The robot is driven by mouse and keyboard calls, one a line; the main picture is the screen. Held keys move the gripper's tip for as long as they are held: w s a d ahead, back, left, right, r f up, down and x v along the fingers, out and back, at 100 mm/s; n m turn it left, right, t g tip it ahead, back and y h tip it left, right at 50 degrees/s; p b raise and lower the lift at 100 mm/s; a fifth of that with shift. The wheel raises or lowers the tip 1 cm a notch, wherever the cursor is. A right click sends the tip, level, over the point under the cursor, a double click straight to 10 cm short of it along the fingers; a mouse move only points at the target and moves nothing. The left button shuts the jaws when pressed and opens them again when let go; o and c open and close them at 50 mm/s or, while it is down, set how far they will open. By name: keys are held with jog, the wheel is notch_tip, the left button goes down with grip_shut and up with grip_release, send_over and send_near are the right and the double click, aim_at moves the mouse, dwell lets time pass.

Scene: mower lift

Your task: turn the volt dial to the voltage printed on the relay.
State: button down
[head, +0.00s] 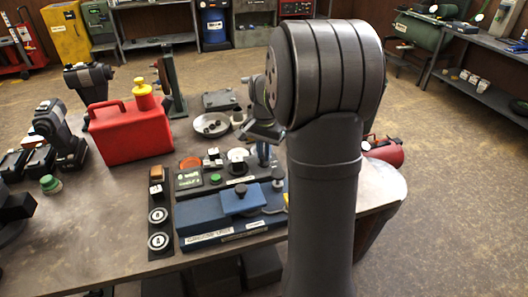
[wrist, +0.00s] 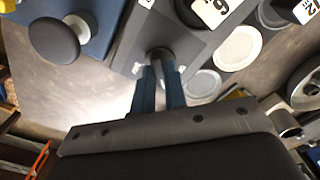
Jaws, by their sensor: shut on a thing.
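In the head view the blue fingers (head: 263,154) show at the panel's right end, partly behind my arm.
A blue unit (head: 210,216) with dark round knobs lies in front of the panel. A strip with two white round gauges (head: 158,216) stands left of it. A red can (head: 130,135) and a metal dish (head: 211,124) are further back.

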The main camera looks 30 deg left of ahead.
dwell(0.4)
jog(key=c, duration=1.5)
grip_release()
jog(key=shift+o, duration=0.2)
notch_tip(320, 180, up, 18)
jog(key=shift+f, duration=0.25)
jog(key=shift+r, duration=1.5)
jog(key=shift+d, duration=0.1)
jog(key=w+d, duration=0.4)
jog(key=d, duration=1.2)
jog(key=shift+w+d, duration=0.2)
